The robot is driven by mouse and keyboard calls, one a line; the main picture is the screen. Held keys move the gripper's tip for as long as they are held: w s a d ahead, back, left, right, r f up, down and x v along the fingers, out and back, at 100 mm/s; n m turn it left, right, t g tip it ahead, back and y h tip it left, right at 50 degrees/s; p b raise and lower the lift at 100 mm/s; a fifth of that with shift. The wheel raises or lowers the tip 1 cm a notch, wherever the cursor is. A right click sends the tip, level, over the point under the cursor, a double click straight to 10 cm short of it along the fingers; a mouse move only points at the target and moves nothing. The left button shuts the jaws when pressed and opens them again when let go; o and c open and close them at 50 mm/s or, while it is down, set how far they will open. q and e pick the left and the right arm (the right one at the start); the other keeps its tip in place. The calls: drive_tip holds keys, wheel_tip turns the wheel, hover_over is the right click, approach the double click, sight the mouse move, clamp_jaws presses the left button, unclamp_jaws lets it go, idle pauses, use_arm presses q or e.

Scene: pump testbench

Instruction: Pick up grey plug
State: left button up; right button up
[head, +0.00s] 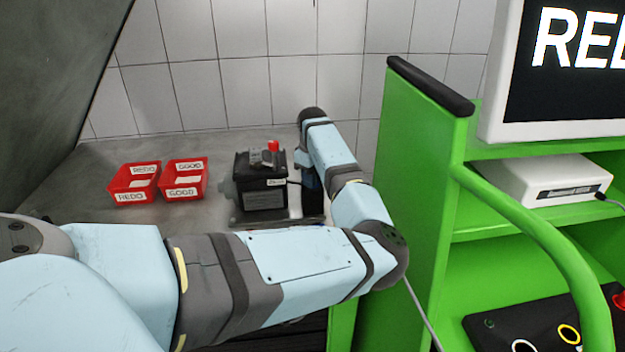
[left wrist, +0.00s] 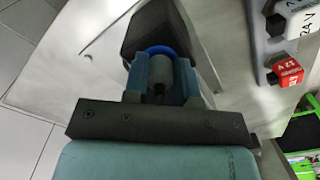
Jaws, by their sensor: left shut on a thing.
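In the left wrist view, my left gripper (left wrist: 160,78) is shut on the grey plug (left wrist: 158,68), which sits between the two blue fingers. A blue ring or loop shows at the plug's far end. In the head view, my left gripper (head: 311,183) points down just right of the black pump unit (head: 262,190). Its fingertips and the plug cannot be made out there. My right gripper is not in view.
Red bins labelled REDO (head: 133,184) and GOOD (head: 184,180) stand left of the pump on the grey table. A red block (left wrist: 284,71) marked 12 V and a white block (left wrist: 292,22) marked 24 V show in the left wrist view. A green rack (head: 425,180) stands at right.

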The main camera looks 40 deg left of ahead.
use_arm(q)
wheel_tip(320, 180, up, 20)
idle(0.6)
drive_tip(key=shift+f, duration=0.15)
idle(0.4)
